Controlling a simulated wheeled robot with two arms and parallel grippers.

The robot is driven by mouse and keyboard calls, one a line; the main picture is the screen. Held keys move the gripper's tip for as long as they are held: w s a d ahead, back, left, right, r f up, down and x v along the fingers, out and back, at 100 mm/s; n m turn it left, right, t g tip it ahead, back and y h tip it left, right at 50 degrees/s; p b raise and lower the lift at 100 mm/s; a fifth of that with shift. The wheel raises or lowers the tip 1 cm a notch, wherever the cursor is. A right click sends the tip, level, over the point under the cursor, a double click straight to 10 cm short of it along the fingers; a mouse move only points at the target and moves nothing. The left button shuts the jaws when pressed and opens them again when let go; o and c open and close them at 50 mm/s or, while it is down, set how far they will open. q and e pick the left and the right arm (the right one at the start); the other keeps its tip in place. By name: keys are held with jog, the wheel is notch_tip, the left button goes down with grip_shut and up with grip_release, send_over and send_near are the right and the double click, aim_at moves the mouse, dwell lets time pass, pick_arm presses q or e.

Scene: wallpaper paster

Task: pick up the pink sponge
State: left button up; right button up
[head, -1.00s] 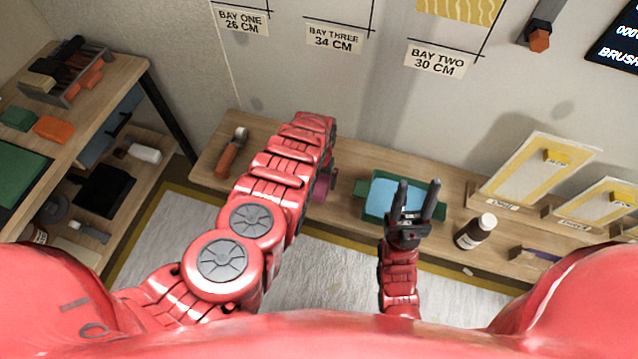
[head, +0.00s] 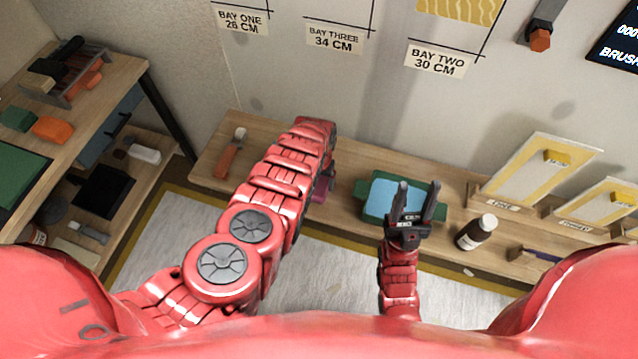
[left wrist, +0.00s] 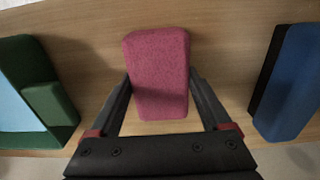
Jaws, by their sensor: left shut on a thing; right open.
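The pink sponge (left wrist: 158,70) lies between the two dark fingers of my left gripper (left wrist: 160,82) in the left wrist view, with a finger against each side. The gripper is shut on it, over the wooden bench. In the head view only a bit of the sponge (head: 320,196) shows, and my left forearm and wrist hide most of it. I cannot tell whether it still touches the bench. My right gripper (head: 416,200) is open and empty, fingers pointing up in the picture, in front of the green tray.
The green tray (head: 366,208) with blue liquid sits right of the sponge on the bench (head: 345,222). A dark bottle (head: 477,232) and yellow-edged boards (head: 528,170) stand further right. An orange-handled tool (head: 229,155) lies left. A blue block (left wrist: 292,85) shows in the left wrist view.

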aim_at(325, 197)
pick_arm(q)
jog(key=shift+r, duration=0.2)
jog(key=shift+w+r, duration=0.1)
jog(key=shift+r, duration=0.35)
jog(key=shift+s+d+r, duration=0.1)
jog(key=shift+s+r, duration=0.1)
jog(key=shift+r, duration=0.45)
jog(key=shift+s+r, duration=0.2)
jog(key=shift+r, duration=0.4)
jog(key=s, duration=0.1)
jog(key=s+d, duration=0.1)
jog(key=s, duration=0.2)
jog(key=shift+s+d+r, duration=0.15)
jog(key=shift+s+d, duration=0.1)
jog(key=shift+s, duration=0.15)
jog(key=s+p, duration=0.1)
jog(key=s+r+p, duration=0.1)
jog(key=p, duration=0.1)
jog(key=shift+s+d+r, duration=0.1)
jog(key=shift+s+d, duration=0.05)
jog(key=shift+d, duration=0.25)
jog(key=s+d+p, duration=0.2)
jog(key=s+p, duration=0.2)
jog(key=s, duration=0.3)
jog(key=shift+s+d+p, duration=0.15)
jog(key=shift+s+p, duration=0.15)
